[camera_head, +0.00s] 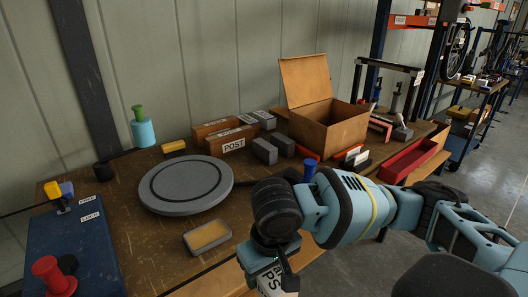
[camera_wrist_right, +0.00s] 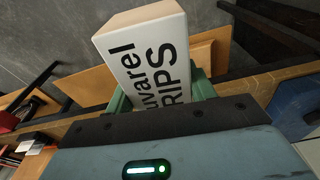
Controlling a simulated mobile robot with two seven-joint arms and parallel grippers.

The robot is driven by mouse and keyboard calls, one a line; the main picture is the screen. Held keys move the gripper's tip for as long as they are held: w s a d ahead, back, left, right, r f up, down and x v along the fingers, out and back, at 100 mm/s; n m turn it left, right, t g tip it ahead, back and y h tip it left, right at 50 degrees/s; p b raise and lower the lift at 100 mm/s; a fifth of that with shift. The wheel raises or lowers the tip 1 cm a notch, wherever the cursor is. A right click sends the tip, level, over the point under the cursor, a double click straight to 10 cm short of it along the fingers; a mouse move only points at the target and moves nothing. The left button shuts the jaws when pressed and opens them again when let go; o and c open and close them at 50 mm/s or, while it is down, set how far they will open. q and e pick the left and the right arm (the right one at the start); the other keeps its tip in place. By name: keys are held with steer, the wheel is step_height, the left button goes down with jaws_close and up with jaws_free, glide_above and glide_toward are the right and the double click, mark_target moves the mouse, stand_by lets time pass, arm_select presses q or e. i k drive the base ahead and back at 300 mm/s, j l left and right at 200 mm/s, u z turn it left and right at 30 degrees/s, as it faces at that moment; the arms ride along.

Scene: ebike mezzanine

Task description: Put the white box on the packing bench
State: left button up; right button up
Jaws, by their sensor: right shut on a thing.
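My right gripper (camera_head: 277,262) is shut on the white box (camera_head: 279,286) at the bottom middle of the head view. Most of the box is cut off or hidden by the gripper there. In the right wrist view the white box (camera_wrist_right: 142,50) sits between the green fingers, with black lettering ending in "RIPS". It is held by the front edge of the packing bench (camera_head: 150,250), a worn brown wooden top. The wrist view shows grey floor behind the box. My left gripper is not in view.
A round grey turntable (camera_head: 186,184) and a grey tray (camera_head: 207,236) stand on the bench. An open cardboard box (camera_head: 325,120), "POST" cartons (camera_head: 232,141) and a red bin (camera_head: 408,161) stand farther back. A blue case (camera_head: 70,255) fills the left. Bare wood shows around the tray.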

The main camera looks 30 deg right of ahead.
mark_target(252, 173)
steer(key=i+l, duration=0.6)
steer(key=i, duration=0.55)
